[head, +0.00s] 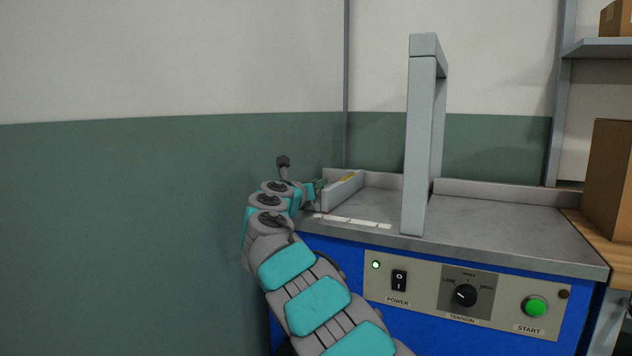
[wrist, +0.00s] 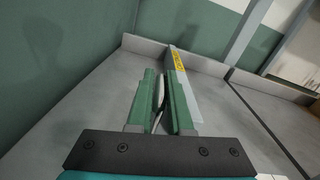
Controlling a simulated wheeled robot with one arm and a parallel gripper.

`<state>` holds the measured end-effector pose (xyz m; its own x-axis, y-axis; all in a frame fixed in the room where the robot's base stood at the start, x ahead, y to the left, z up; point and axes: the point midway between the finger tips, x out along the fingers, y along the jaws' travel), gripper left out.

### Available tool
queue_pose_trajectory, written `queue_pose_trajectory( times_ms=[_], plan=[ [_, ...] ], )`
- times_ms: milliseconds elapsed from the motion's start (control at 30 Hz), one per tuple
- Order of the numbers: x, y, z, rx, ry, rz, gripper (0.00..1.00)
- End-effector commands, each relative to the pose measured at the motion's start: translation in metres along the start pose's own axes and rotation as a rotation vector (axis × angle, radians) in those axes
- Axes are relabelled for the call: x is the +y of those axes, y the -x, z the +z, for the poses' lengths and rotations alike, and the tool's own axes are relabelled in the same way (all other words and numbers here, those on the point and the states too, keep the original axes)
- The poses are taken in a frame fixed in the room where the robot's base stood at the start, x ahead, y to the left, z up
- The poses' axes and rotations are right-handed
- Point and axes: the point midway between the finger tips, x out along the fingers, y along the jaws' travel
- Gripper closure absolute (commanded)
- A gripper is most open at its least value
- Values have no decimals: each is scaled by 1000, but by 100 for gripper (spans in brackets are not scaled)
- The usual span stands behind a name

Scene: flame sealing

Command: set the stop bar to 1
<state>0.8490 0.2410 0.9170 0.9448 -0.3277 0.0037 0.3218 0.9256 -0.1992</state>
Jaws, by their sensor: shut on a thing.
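The stop bar (head: 343,190) is a grey upright plate with a yellow label on its top edge, at the left end of the machine's grey table top (head: 480,222). In the wrist view the stop bar (wrist: 183,82) runs away from me just right of the fingers. My gripper (head: 320,187) is at the bar's near left end. Its green fingers (wrist: 160,80) are shut on a thin part of the bar, mostly hidden between them. A white scale strip (head: 352,221) lies along the table's front edge; its marks are too small to read.
A grey arch (head: 417,150) stands on the table right of the bar. The front panel has a power switch (head: 399,281), a tension knob (head: 466,295) and a green start button (head: 535,306). Cardboard boxes (head: 609,180) stand at the right. The table between bar and arch is clear.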

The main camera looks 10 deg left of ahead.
Motion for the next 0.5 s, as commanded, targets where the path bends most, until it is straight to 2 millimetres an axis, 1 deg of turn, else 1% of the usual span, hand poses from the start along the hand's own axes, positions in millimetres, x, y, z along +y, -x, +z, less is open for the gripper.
queue_pose_trajectory(
  times_ms=[33, 100, 267, 500],
  plan=[
    [-6, 1, 6, -5, 6, -4, 100],
    [-11, 2, 8, -9, 4, -4, 100],
    [-22, 2, 4, -8, 6, -1, 100],
    [-51, 0, -5, -2, 4, -11, 100]
  ],
)
